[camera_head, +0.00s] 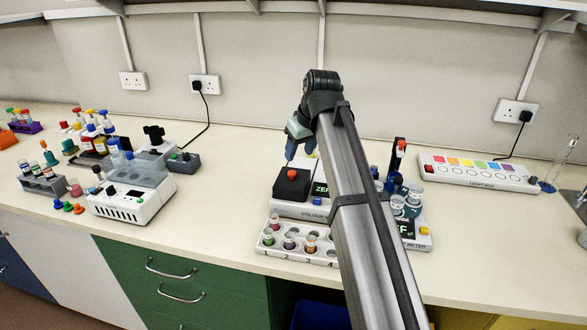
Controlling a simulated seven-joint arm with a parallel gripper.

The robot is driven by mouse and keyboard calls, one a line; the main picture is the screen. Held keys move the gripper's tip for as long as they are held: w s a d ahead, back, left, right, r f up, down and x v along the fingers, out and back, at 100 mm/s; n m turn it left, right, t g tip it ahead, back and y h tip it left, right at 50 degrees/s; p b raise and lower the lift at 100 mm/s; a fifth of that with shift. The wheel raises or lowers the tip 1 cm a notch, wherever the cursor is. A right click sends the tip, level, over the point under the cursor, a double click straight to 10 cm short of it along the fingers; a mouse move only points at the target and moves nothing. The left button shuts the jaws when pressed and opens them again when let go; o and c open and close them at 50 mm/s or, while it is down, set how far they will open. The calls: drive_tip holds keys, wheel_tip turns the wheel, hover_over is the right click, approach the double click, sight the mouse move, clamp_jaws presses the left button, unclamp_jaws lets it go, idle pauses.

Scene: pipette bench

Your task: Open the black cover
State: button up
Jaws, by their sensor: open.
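The black cover (291,185) lies flat over the left part of the colour meter (300,210), with a red knob (292,174) on its top. It looks closed. My gripper (291,155) is just above and behind the knob, with its blue fingertips pointing down. It is open, holds nothing I can see, and appears apart from the knob. My arm crosses the middle of the view and hides much of the meter's front and display.
A white rack (262,243) with several vials stands in front of the meter. Glass jars (412,203) stand at its right. A light box (478,172) is at the back right. A white instrument (130,195) stands at the left. Bare bench lies between it and the meter.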

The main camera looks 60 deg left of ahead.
sight(292, 172)
drive_tip(key=x, duration=0.8)
drive_tip(key=shift+a+f, duration=0.1)
drive_tip(key=shift+f, duration=0.15)
drive_tip(key=shift+c, duration=0.2)
clamp_jaws()
